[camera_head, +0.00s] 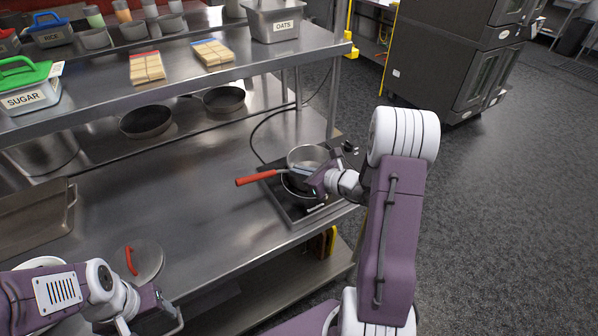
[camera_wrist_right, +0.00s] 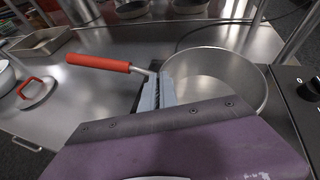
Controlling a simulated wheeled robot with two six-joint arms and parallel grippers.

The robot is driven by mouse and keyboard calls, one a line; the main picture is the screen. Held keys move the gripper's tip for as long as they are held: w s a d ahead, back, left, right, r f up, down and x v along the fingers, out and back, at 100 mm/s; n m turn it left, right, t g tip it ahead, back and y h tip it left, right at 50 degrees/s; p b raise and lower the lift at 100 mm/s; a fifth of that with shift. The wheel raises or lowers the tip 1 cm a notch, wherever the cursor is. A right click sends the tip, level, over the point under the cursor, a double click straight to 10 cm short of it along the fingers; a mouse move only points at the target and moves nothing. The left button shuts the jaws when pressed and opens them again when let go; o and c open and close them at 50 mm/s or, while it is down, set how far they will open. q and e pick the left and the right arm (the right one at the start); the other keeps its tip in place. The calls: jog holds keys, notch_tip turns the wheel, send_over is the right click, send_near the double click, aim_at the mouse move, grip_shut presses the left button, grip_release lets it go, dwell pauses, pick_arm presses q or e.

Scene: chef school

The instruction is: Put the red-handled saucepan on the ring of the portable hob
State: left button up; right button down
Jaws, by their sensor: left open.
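The saucepan with a red handle (camera_head: 256,177) is a steel pan, over the portable hob (camera_head: 292,215) at the table's right end. The wrist view shows its empty inside (camera_wrist_right: 215,75) and red handle (camera_wrist_right: 98,62). My right gripper (camera_head: 318,178) is shut on the metal part of the handle, beside the pan wall. The pan looks level and a little above the hob. The ring is mostly hidden by the pan and gripper; I cannot tell how well they line up. My left gripper (camera_head: 150,312) is open and empty near the table's front left.
A round lid with a red handle (camera_head: 148,262) lies beside my left gripper. Two dark pans (camera_head: 146,121) sit at the back under a shelf (camera_head: 108,84) bearing tubs and brushes. A tray (camera_head: 36,217) is at far left. The table's middle is clear.

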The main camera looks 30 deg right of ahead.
jog(key=c, duration=1.6)
grip_release()
jog(key=shift+c, duration=0.2)
jog(key=v, duration=1.2)
jog(key=s+a+f+n+g+y, duration=0.35)
jog(key=a+n+g, duration=0.35)
jog(key=a, duration=0.4)
jog(key=s+a+f+n+g+h, duration=0.1)
jog(key=s+n+h, duration=0.3)
jog(key=n, duration=0.8)
jog(key=s+a+f+n+g+h, duration=0.2)
jog(key=s+f+n+g+h, duration=0.1)
jog(key=n, duration=0.8)
jog(key=shift+s+f+n+h, duration=0.4)
jog(key=shift+s+f+h, duration=0.15)
jog(key=shift+s+f, duration=0.15)
jog(key=shift+a, duration=0.1)
